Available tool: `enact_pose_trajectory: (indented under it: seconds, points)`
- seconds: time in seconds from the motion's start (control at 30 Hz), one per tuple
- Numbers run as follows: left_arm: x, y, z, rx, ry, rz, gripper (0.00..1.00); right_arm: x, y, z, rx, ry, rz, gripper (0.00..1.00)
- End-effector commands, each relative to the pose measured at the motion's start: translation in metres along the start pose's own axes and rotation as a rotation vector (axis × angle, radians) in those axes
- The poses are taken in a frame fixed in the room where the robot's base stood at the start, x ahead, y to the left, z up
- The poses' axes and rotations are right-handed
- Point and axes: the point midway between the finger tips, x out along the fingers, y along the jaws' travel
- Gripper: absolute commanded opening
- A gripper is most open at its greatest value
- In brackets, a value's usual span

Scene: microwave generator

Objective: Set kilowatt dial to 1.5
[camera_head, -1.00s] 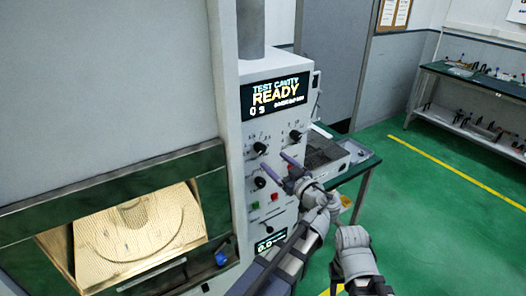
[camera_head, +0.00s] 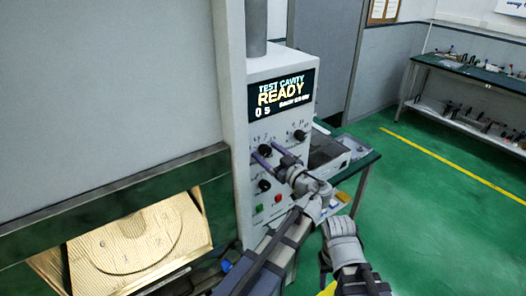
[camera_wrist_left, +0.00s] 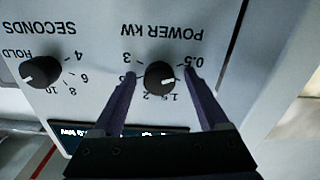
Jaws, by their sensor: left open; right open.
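The kilowatt dial (camera_wrist_left: 160,75) is a black round knob under "POWER KW", upside down in the left wrist view. Its white mark points right and slightly down in that view, between the 0.5 and 1.5 labels. In the head view the dial (camera_head: 265,150) is the upper left knob on the panel. My left gripper (camera_wrist_left: 160,74) is open, with one purple finger on each side of the knob. It also shows in front of the panel in the head view (camera_head: 267,152). Contact with the knob cannot be told. My right gripper's fingers are not seen.
The seconds dial (camera_wrist_left: 41,71) is beside the power dial. A lower black knob (camera_head: 264,185), a green button (camera_head: 259,208) and a red button (camera_head: 278,198) are on the same panel.

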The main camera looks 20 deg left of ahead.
Motion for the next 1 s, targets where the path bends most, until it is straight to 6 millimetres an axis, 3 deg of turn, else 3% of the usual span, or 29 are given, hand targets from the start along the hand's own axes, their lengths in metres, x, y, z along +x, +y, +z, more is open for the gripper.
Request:
enact_pose_trajectory:
  seconds: [0.1,0.8,1.0]
  points:
    - [-0.0002,-0.0001,0.0,0.0,0.0,0.0,0.77,0.0,0.0001,0.0003,0.0,0.0,0.0,0.5]
    - [-0.0004,-0.0003,0.0,0.0,0.0,0.0,0.0,0.0,0.0001,0.0002,0.0,0.0,0.0,0.5]
    - [-0.0005,-0.0003,0.0,0.005,0.0,0.0,0.0,0.0,0.0001,0.0002,0.0,0.0,0.0,0.5]
